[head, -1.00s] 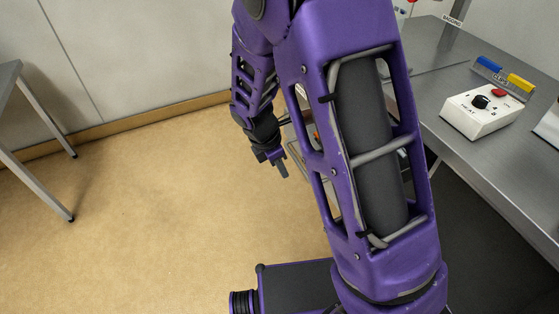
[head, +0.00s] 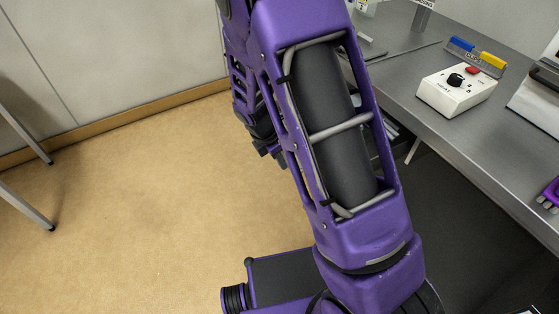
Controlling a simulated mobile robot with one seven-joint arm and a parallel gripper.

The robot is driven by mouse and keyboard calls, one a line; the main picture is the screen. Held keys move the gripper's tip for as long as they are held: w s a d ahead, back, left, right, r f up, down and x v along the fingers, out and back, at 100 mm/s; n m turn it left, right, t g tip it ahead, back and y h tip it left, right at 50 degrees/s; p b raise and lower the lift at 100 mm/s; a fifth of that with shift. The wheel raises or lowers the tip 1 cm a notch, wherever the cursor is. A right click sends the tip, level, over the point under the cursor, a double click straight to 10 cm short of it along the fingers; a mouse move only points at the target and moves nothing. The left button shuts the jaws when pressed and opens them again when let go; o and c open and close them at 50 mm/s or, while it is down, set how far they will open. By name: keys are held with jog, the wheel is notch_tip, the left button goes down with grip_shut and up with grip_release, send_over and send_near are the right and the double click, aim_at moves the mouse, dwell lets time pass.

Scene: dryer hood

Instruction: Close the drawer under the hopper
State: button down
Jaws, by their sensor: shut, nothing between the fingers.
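My gripper (head: 280,160) is at the lower end of my purple forearm, left of my upper arm. It is shut and empty, and partly hidden behind my own arm. Neither the hopper nor the drawer can be made out clearly. A small part of a grey, box-like thing (head: 391,127) shows under the bench edge, just right of my arm. I cannot tell whether it is the drawer, or how far open it stands.
A grey metal bench (head: 425,135) runs along the right. It carries a white control box (head: 457,92) with a black knob and a blue and yellow clip holder (head: 476,55). Tan floor (head: 120,210) is clear to the left. Grey table legs (head: 25,205) stand at the far left.

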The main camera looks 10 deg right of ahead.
jog(key=w+d+p, duration=0.2)
jog(key=w+d, duration=0.1)
jog(key=d, duration=0.6)
jog(key=w+d+p, duration=0.2)
jog(key=w+d, duration=0.1)
jog(key=d, duration=0.6)
jog(key=w+d+p, duration=0.2)
jog(key=d+p, duration=0.1)
jog(key=d, duration=0.6)
jog(key=shift+w+d, duration=0.25)
jog(key=shift+w, duration=0.15)
jog(key=shift+r, duration=0.1)
